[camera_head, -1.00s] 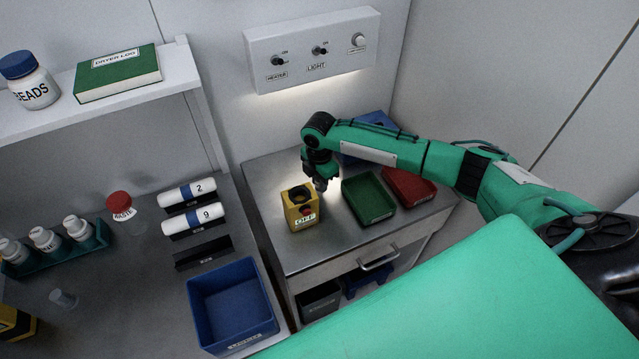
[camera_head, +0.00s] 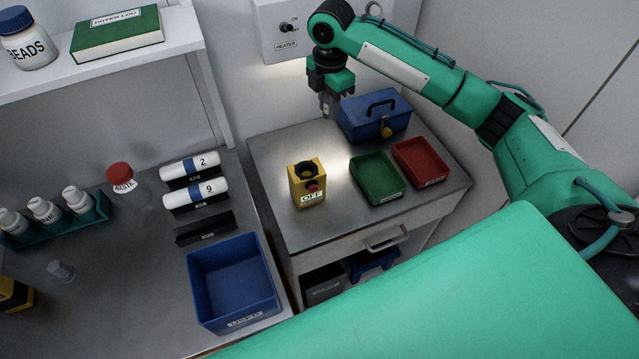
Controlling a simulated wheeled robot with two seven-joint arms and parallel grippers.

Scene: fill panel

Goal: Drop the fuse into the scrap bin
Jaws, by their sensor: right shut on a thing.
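My right gripper (camera_head: 328,108) points down in the air above the back of the steel-topped cabinet. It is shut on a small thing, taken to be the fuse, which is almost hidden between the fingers. I cannot tell which container is the scrap bin: a green tray (camera_head: 377,179) and a red tray (camera_head: 421,163) lie to the right, and a dark bin (camera_head: 325,286) sits below the top. My left gripper is not in view.
A blue toolbox (camera_head: 360,117) stands at the back of the cabinet (camera_head: 270,165), close right of the gripper. A wall panel (camera_head: 286,45) hangs behind. On the left bench are a blue bin (camera_head: 233,325), numbered rolls (camera_head: 195,195) and bottles (camera_head: 76,202).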

